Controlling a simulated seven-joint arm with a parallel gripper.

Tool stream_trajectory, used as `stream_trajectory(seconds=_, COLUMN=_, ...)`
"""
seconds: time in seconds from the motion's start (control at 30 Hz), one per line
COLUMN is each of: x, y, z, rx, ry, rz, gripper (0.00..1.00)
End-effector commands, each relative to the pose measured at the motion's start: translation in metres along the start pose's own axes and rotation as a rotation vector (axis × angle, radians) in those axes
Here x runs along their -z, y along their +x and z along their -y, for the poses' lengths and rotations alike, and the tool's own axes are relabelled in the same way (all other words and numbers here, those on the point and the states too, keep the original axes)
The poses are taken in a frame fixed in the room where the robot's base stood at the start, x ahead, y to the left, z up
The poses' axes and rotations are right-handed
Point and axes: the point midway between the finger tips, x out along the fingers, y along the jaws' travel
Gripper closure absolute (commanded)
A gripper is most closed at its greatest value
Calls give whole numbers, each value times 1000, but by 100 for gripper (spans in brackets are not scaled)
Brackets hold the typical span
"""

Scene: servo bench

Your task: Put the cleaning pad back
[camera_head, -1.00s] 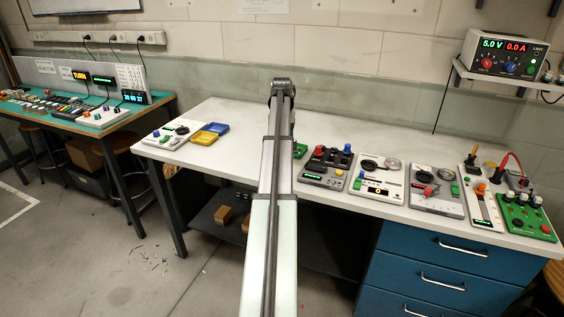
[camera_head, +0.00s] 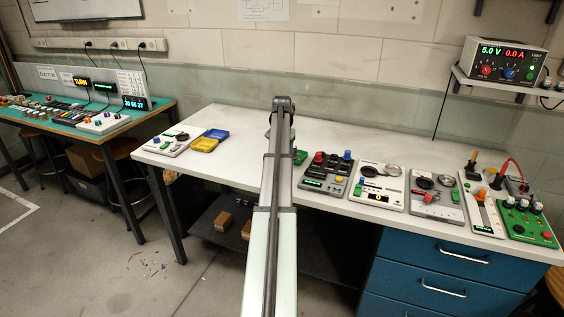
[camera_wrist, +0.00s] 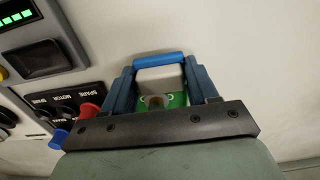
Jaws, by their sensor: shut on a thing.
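My gripper (camera_wrist: 160,88) shows in the wrist view, its two dark blue fingers standing apart with a piece between them. That piece has a bright blue bar (camera_wrist: 158,60) across the fingertips and a pale grey part below it. It seems to be the cleaning pad, but I cannot tell for sure. Below it, between the fingers, a green surface with a brass-coloured peg (camera_wrist: 157,101) shows. In the head view my arm hides the gripper and what it holds; part of a green board (camera_head: 300,157) shows beside the arm.
A dark control panel (camera_head: 328,173) with red and blue knobs stands right of my arm; its knobs are close to my gripper in the wrist view. Several more panels line the bench to the right. Blue (camera_head: 216,134) and yellow (camera_head: 204,145) trays lie left. The rear bench (camera_head: 385,145) is clear.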

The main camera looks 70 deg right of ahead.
Motion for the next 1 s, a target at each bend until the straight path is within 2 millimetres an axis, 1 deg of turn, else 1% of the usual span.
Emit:
stream_trajectory(seconds=0.17, x=-1, y=16, z=0, rx=-1, ry=-1, rz=2, gripper=70)
stream_trajectory(seconds=0.3, x=0, y=33, z=0, rx=0, ry=-1, rz=1, gripper=70)
stream_trajectory(seconds=0.37, x=0, y=37, z=0, rx=0, ry=-1, rz=1, gripper=70)
stream_trajectory(seconds=0.77, x=0, y=41, z=0, rx=0, ry=-1, rz=1, gripper=70)
stream_trajectory(seconds=0.8, x=0, y=41, z=0, rx=0, ry=-1, rz=0, gripper=39)
stream_trajectory(seconds=1.0, x=0, y=40, z=0, rx=0, ry=-1, rz=0, gripper=19)
